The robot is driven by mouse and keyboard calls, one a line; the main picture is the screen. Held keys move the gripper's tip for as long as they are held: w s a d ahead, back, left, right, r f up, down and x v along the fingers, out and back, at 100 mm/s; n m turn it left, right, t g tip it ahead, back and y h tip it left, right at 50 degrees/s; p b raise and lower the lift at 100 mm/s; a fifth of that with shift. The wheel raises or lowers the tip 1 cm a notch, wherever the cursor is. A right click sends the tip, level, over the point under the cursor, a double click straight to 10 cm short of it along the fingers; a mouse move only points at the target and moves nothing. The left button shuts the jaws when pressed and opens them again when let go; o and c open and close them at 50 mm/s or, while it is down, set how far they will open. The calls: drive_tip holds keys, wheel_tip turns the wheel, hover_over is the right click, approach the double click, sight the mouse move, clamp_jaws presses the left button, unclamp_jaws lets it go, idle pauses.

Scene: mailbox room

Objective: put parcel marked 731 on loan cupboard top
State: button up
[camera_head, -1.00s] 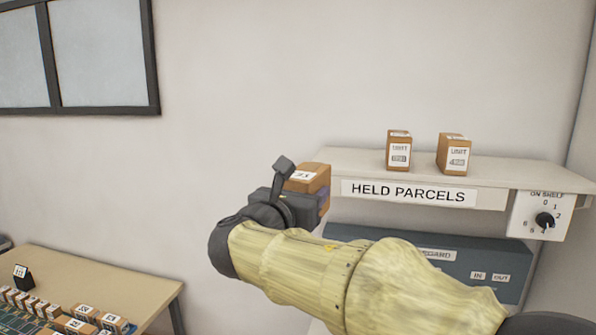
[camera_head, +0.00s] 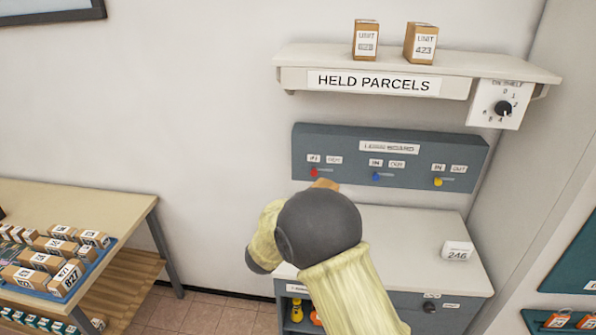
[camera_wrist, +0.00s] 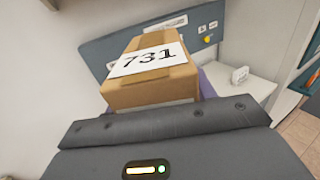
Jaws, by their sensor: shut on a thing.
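The parcel marked 731 (camera_wrist: 152,75) is a brown box with a white label, seen close up in the wrist view. My gripper (camera_wrist: 165,112) is shut on it. In the head view only a small brown corner of the parcel (camera_head: 325,184) shows; my arm hides the rest and the gripper's fingers. The loan cupboard top (camera_head: 405,235) is a pale flat surface below the grey loan board (camera_head: 390,155). The parcel appears in front of the board and above the cupboard's left part; its exact height cannot be told.
A white 246 block (camera_head: 457,251) stands at the right of the cupboard top. The held parcels shelf (camera_head: 480,68) above bears two boxes. A table (camera_head: 80,205) with several parcels stands at the left. The cupboard top's middle looks clear.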

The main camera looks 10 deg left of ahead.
drive_tip(key=s+d+f+b, duration=0.1)
drive_tip(key=d+f+b, duration=0.1)
drive_tip(key=d+f, duration=0.75)
drive_tip(key=s+d+f+b, duration=0.15)
drive_tip(key=d+f, duration=0.25)
drive_tip(key=f, duration=1.1)
drive_tip(key=s+d+f+n+y+b, duration=0.1)
drive_tip(key=s+d+f+n+y, duration=0.1)
drive_tip(key=d+f, duration=0.5)
drive_tip(key=s+d+f+n+t+y+b, duration=0.1)
drive_tip(key=s+d+f+n+y+b, duration=0.1)
drive_tip(key=s+d+f+y, duration=0.2)
drive_tip(key=s+d+f, duration=0.2)
drive_tip(key=d+f, duration=0.1)
drive_tip(key=shift+s, duration=0.35)
drive_tip(key=shift+a, duration=0.1)
